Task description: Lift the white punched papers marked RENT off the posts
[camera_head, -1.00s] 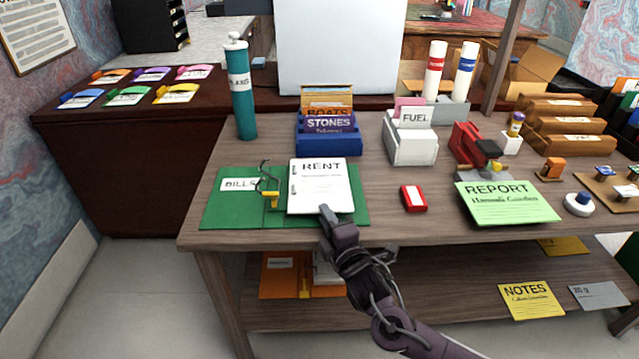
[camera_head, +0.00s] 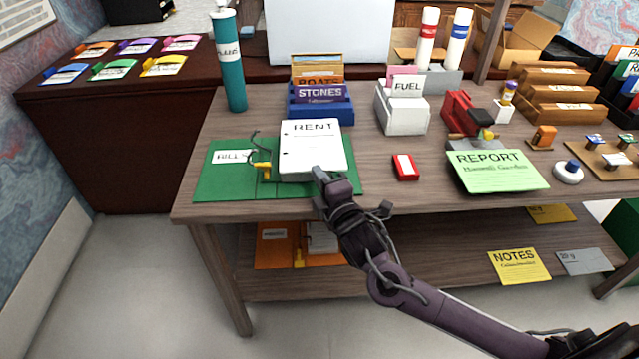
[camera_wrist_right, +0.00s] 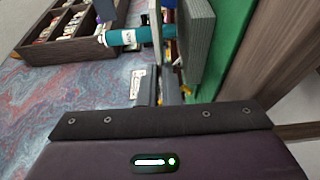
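The white punched papers marked RENT (camera_head: 312,148) sit over the middle of the green folder (camera_head: 215,186), close above it. My right gripper (camera_head: 318,174) is at their near edge and looks shut on it. In the right wrist view a grey-white stack seen edge-on, apparently the papers (camera_wrist_right: 195,50), rises beside my fingers (camera_wrist_right: 159,90). The metal arches (camera_head: 255,145) and yellow lever (camera_head: 262,169) show left of the papers. The post tips at the papers' left edge are too small to make out. My left gripper is not in view.
A blue STONES box (camera_head: 320,109) stands behind the papers and a teal cylinder (camera_head: 231,65) stands back left. A red block (camera_head: 405,167) and the green REPORT sheet (camera_head: 497,170) lie to the right. The desk's front edge is just below the folder.

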